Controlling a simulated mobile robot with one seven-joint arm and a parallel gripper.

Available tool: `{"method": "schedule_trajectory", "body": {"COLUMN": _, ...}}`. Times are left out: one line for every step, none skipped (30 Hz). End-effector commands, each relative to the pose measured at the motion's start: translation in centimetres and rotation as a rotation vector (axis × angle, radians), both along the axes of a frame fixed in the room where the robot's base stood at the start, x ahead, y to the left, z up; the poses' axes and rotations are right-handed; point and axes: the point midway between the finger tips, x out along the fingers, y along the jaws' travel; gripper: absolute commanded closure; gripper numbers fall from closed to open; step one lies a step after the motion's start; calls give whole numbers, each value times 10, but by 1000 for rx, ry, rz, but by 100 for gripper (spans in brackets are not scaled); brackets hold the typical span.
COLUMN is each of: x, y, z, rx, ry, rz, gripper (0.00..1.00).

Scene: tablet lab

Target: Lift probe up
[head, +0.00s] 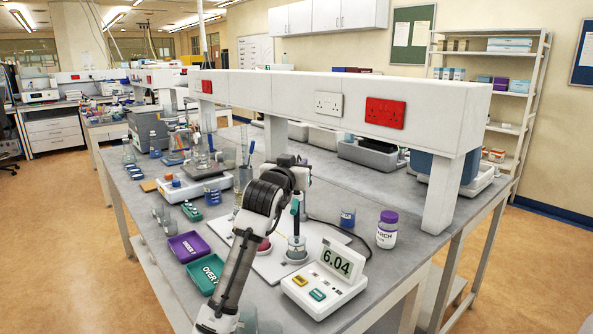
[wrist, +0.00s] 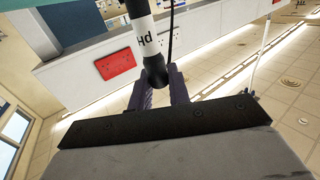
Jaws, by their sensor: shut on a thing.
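The probe (wrist: 145,35) is a dark rod with a white band marked "pH" and a black cable, seen in the wrist view. My gripper (wrist: 160,80) is shut on it, with a dark finger on each side of its rounded dark end. In the head view my gripper (head: 292,172) is above a small glass beaker (head: 296,250) on a white base. The arm and small size hide most of the probe there, and I cannot tell whether its tip is inside the beaker. The pH meter (head: 325,284) stands at the front right and reads 6.04.
A purple tray (head: 186,247) and a green tray (head: 206,274) lie left of my arm. A white jar with a purple lid (head: 387,230) and a small blue beaker (head: 347,218) stand to the right. A white raised shelf (head: 340,98) runs behind; its leg (head: 443,195) reaches the bench.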

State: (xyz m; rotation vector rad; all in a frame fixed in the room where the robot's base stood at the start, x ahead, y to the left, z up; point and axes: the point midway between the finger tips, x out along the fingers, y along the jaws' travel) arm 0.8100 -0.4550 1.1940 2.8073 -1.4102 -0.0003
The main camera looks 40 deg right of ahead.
Motion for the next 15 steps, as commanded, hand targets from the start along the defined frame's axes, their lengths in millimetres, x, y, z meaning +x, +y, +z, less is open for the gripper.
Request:
{"method": "schedule_trajectory", "body": {"x": 0, "y": 0, "z": 20, "rx": -1, "ry": -1, "rz": -1, "gripper": 100}}
{"method": "schedule_trajectory", "body": {"x": 0, "y": 0, "z": 26, "rx": -2, "ry": -1, "rz": -1, "gripper": 100}}
{"method": "schedule_trajectory", "body": {"x": 0, "y": 0, "z": 34, "rx": -2, "ry": -1, "rz": 0, "gripper": 100}}
{"method": "schedule_trajectory", "body": {"x": 0, "y": 0, "z": 38, "rx": -1, "ry": -1, "rz": 0, "gripper": 100}}
{"method": "schedule_trajectory", "body": {"x": 0, "y": 0, "z": 41, "rx": 0, "ry": 0, "rz": 0, "gripper": 100}}
{"method": "schedule_trajectory", "body": {"x": 0, "y": 0, "z": 43, "rx": 0, "ry": 0, "rz": -1, "gripper": 100}}
{"method": "schedule_trajectory", "body": {"x": 0, "y": 0, "z": 44, "rx": 0, "ry": 0, "rz": -1, "gripper": 100}}
{"method": "schedule_trajectory", "body": {"x": 0, "y": 0, "z": 45, "rx": 0, "ry": 0, "rz": 0, "gripper": 100}}
{"method": "schedule_trajectory", "body": {"x": 0, "y": 0, "z": 44, "rx": 0, "ry": -1, "rz": 0, "gripper": 100}}
{"method": "schedule_trajectory", "body": {"x": 0, "y": 0, "z": 44, "rx": -1, "ry": -2, "rz": 0, "gripper": 100}}
{"method": "schedule_trajectory", "body": {"x": 0, "y": 0, "z": 44, "rx": -2, "ry": -3, "rz": 0, "gripper": 100}}
{"method": "schedule_trajectory", "body": {"x": 0, "y": 1, "z": 45, "rx": -3, "ry": -4, "rz": 1, "gripper": 100}}
{"method": "schedule_trajectory", "body": {"x": 0, "y": 1, "z": 45, "rx": -3, "ry": -4, "rz": 1, "gripper": 100}}
{"method": "schedule_trajectory", "body": {"x": 0, "y": 1, "z": 46, "rx": -4, "ry": -4, "rz": 1, "gripper": 100}}
{"method": "schedule_trajectory", "body": {"x": 0, "y": 1, "z": 46, "rx": -5, "ry": -5, "rz": 1, "gripper": 100}}
